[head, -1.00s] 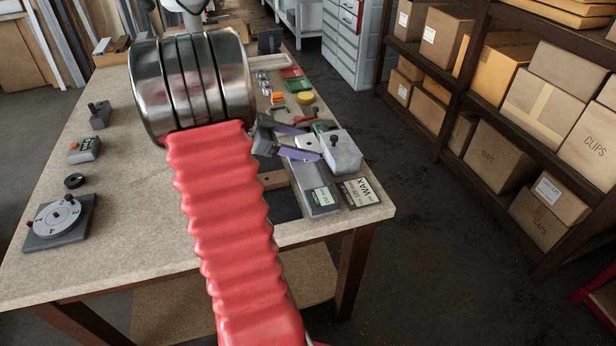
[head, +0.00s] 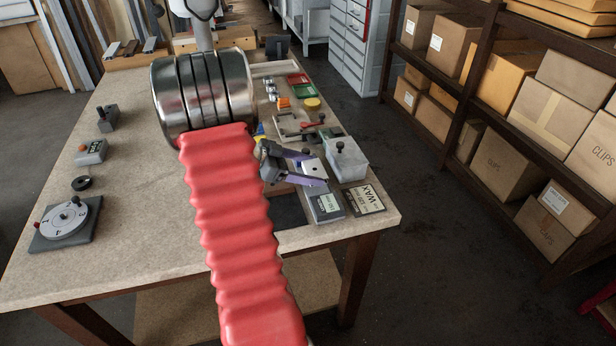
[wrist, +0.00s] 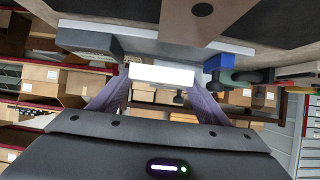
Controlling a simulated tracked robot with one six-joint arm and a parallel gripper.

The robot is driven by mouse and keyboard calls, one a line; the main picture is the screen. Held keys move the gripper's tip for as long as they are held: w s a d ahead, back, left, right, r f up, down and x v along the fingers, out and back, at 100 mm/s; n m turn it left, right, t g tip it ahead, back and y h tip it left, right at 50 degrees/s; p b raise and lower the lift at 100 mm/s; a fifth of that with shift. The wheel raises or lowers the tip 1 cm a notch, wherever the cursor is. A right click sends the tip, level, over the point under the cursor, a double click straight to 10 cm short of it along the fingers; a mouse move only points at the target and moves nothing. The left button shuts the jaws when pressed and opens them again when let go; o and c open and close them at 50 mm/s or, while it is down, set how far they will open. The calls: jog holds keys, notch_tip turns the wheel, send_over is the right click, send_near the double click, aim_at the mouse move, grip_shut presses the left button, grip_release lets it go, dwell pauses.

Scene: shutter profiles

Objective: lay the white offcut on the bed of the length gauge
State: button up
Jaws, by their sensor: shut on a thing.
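The white offcut (wrist: 162,76) is held between the two purple fingers of my gripper (head: 316,169) and spans the gap between their tips in the wrist view. In the head view a pale part of the offcut (head: 312,165) shows between the fingers. The length gauge (head: 326,206) appears to be the grey bar with a pale label near the right front of the table. My gripper is over its far part, and the fingers hide some of the bar. I cannot tell whether the offcut touches the bed.
A pale block with a dark knob (head: 345,160) stands just right of the fingers. A dark WAX packet (head: 364,199) lies at the table's right edge. A numbered dial (head: 66,221) sits at the left front. The table middle left of my arm is clear.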

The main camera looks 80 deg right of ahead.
jog(key=shift+f, duration=1.5)
jog(key=o, duration=0.8)
jog(key=shift+f, duration=0.1)
jog(key=v, duration=1.2)
jog(key=shift+w, duration=0.1)
